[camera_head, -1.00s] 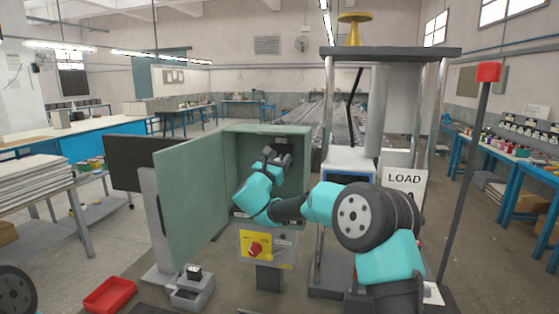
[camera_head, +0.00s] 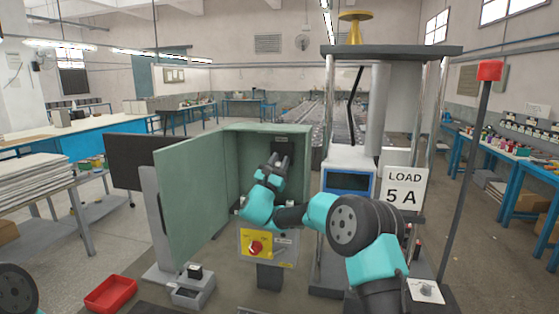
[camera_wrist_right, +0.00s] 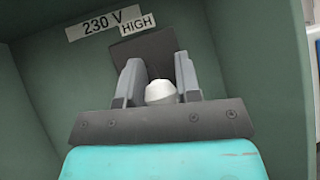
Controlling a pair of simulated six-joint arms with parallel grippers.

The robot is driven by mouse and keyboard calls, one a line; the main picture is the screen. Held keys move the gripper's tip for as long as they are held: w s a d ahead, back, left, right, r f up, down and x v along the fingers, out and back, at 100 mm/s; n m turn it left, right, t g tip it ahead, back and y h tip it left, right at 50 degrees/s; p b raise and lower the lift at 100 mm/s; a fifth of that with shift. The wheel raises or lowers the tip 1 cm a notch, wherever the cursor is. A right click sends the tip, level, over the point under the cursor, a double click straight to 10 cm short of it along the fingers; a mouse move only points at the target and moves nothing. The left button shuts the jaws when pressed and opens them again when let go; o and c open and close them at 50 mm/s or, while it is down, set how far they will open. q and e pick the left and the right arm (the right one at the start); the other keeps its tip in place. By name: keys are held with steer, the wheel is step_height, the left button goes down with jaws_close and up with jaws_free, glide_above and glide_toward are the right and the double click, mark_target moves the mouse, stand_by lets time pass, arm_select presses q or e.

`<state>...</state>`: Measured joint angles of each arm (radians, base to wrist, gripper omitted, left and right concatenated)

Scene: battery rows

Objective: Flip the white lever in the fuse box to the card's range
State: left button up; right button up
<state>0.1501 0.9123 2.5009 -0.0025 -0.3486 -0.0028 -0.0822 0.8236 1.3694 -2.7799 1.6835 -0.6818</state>
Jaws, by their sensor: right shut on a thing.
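The open green fuse box (camera_head: 297,180) stands in the middle of the head view, its door (camera_head: 192,200) swung out to the left. My right gripper (camera_head: 278,161) reaches inside it. In the right wrist view its fingers (camera_wrist_right: 160,80) are shut on the white lever (camera_wrist_right: 161,92), whose rounded tip shows between them. The lever's base is hidden. Above it are a dark plate (camera_wrist_right: 145,47), a "230 V" label (camera_wrist_right: 103,24) and a "HIGH" label (camera_wrist_right: 138,27). The white card (camera_head: 403,188) reads "LOAD 5 A". My left gripper is out of view.
A yellow panel with a red knob (camera_head: 256,247) sits below the box. A red tray (camera_head: 111,293) and a small grey holder (camera_head: 193,290) stand at the lower left. A metal-post frame with a blue-screened unit (camera_head: 348,182) stands close on the right.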

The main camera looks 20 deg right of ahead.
steer(key=shift+d+f+m+g+h, duration=0.15)
steer(key=shift+m+g+h, duration=0.15)
steer(key=shift+m+h, duration=0.4)
steer(key=o, duration=0.9)
steer(key=shift+c, duration=0.2)
steer(key=shift+f, duration=0.1)
